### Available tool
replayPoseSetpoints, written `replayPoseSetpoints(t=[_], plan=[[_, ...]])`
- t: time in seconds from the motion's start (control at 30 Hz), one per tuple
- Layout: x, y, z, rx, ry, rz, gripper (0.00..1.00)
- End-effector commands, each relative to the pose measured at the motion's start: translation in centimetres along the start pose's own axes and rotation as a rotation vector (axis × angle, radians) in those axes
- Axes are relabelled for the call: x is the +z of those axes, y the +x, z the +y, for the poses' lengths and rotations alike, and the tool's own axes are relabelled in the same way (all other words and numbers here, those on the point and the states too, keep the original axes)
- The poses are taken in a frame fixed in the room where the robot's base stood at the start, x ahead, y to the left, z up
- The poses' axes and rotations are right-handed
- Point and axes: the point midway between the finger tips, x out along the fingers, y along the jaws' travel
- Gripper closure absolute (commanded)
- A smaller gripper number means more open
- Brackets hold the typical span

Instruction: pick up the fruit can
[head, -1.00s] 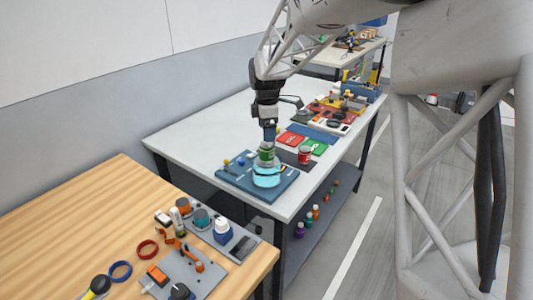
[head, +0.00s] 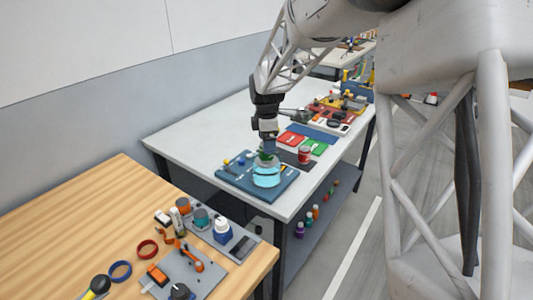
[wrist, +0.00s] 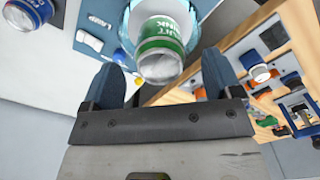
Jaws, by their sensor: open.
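The fruit can (head: 264,156) is green with a silver end and sits at the top of a light-blue round vessel (head: 267,177). In the wrist view, the can (wrist: 162,48) shows white lettering, and the vessel's pale-blue rim (wrist: 128,25) curves around it. My gripper (head: 268,151) points down at the can from above. In the wrist view my gripper (wrist: 162,68) is open, with one blue finger on each side of the can and a gap on both sides. The can's lower part is hidden, so I cannot tell how deep it sits.
The vessel stands on a dark-blue board (head: 235,172) on a white table (head: 190,140). A red can (head: 304,155) stands close by on the right, near red and green cards. A wooden table (head: 75,225) with tools and bottles lies at the front left. The white table's back left is clear.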

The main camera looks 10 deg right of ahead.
Motion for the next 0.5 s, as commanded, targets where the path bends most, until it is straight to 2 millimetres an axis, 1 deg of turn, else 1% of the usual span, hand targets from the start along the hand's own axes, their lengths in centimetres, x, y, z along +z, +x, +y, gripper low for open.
replayPoseSetpoints(t=[0.03, 0.1, 0.23, 0.33, 0.5], plan=[[0.0, 0.7, 0.0, -0.002, 0.000, 0.000, 0.16], [0.0, 1.5, 0.0, -0.001, 0.000, 0.000, 0.16], [0.0, 2.7, 0.0, 0.000, 0.000, 0.000, 0.16], [0.0, 3.2, 0.0, 0.000, 0.000, 0.000, 0.16], [0.0, 3.3, 0.0, 0.001, 0.000, 0.000, 0.16]])
